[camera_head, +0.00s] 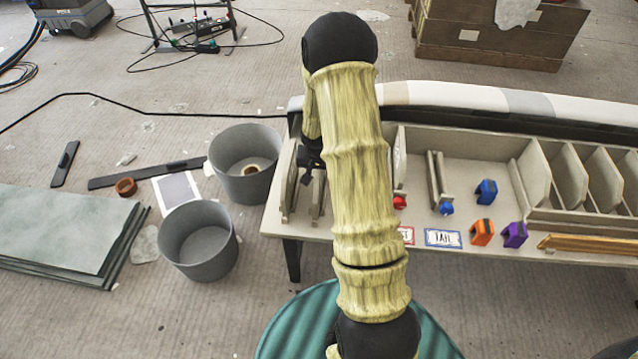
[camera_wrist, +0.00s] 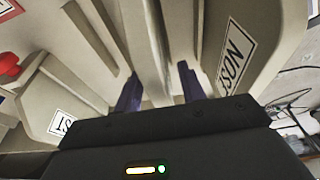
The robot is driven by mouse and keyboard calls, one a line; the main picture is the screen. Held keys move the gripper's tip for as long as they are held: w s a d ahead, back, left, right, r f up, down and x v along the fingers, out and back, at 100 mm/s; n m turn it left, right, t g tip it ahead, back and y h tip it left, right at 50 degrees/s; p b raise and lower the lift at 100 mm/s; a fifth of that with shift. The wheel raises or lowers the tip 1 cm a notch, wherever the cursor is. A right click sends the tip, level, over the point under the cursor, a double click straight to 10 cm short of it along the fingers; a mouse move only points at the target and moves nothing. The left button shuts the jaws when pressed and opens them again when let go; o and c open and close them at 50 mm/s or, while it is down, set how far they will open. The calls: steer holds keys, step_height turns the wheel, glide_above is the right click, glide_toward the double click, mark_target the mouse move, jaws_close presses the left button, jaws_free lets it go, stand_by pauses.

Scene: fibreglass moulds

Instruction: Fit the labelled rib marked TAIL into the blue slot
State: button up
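The blue slot (camera_head: 433,182) is a pair of upright pale plates on the bench, with a blue knob at its front. A blue-bordered TAIL label (camera_head: 443,238) lies in front of it. My gripper (camera_head: 306,178) is at the bench's left end, partly hidden by my arm. In the wrist view its dark purple fingers (camera_wrist: 160,90) are apart, with pale upright boards between and beyond them; I see no clear grip. I cannot make out a rib marked TAIL.
A red knob (camera_head: 400,202) shows beside my arm. Blue (camera_head: 486,191), orange (camera_head: 481,233) and purple (camera_head: 514,235) clips lie right of the blue slot. A divided rack (camera_head: 585,175) stands at the right. Two grey bins (camera_head: 200,240) stand on the floor at the left.

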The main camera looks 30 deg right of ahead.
steer(key=shift+w+d+f, duration=0.15)
steer(key=shift+f, duration=0.5)
steer(key=shift+c, duration=0.2)
steer(key=shift+r, duration=0.1)
jaws_close()
